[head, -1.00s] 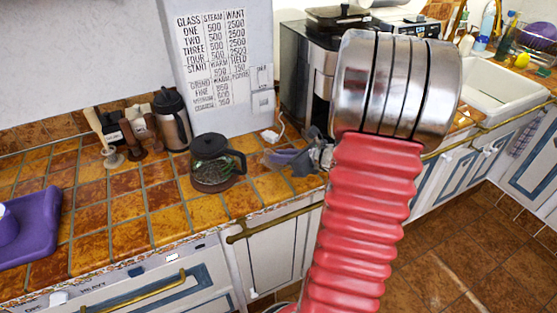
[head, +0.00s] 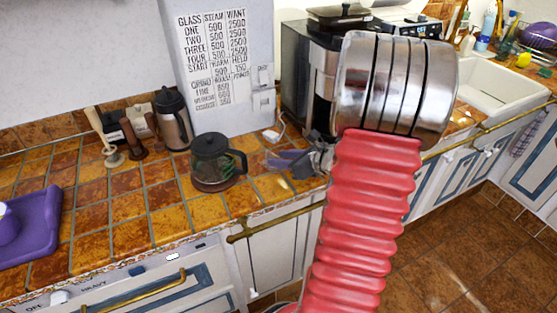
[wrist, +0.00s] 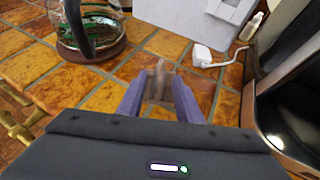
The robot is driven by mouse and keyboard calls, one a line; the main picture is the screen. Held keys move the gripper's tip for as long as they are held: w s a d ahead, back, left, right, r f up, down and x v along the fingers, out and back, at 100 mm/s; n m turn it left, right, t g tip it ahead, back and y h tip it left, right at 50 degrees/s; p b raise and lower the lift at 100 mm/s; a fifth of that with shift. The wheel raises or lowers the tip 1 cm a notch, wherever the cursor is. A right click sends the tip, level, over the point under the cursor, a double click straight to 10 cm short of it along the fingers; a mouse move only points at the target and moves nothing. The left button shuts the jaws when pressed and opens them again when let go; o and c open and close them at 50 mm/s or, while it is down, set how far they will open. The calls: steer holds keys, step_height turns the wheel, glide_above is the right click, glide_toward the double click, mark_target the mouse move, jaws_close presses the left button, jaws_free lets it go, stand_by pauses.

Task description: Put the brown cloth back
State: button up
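I cannot clearly make out a brown cloth in either view. My gripper (head: 286,160) is low over the tiled counter, right of the glass carafe, partly hidden behind my red arm in the head view. In the wrist view my gripper (wrist: 159,80) shows two purple-grey fingers spread apart. A small, blurred brownish thing (wrist: 159,75) lies in line with the gap between them. I cannot tell whether it is the cloth or whether the fingers touch it.
The glass carafe (head: 212,163) stands close to the gripper's left. A coffee machine (head: 308,85) and a white plug (wrist: 208,56) are near its right. A tall grey box (head: 220,60) stands behind.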

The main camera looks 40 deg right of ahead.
steer(key=shift+s+d+r, duration=0.1)
steer(key=shift+s+r, duration=0.25)
steer(key=shift+s, duration=0.1)
steer(key=v, duration=1)
steer(key=shift+s, duration=0.1)
steer(key=shift+s+r, duration=0.25)
steer(key=shift+s, duration=0.1)
steer(key=w+a+r+n+g+y, duration=0.1)
steer(key=a+n+g+y, duration=0.15)
steer(key=a+n, duration=0.6)
steer(key=w+a+r+n+g+y, duration=0.1)
steer(key=a+n+g, duration=0.3)
steer(key=a, duration=0.8)
steer(key=s+a+r+n+h, duration=0.2)
steer(key=a+n, duration=0.4)
steer(key=n, duration=0.5)
steer(key=s+a+r+n+h, duration=0.2)
steer(key=s+a+r+n, duration=0.2)
steer(key=a+n, duration=0.3)
steer(key=s+n, duration=0.1)
steer(key=n, duration=0.3)
steer(key=shift+s+h, duration=0.3)
steer(key=shift+h, duration=0.05)
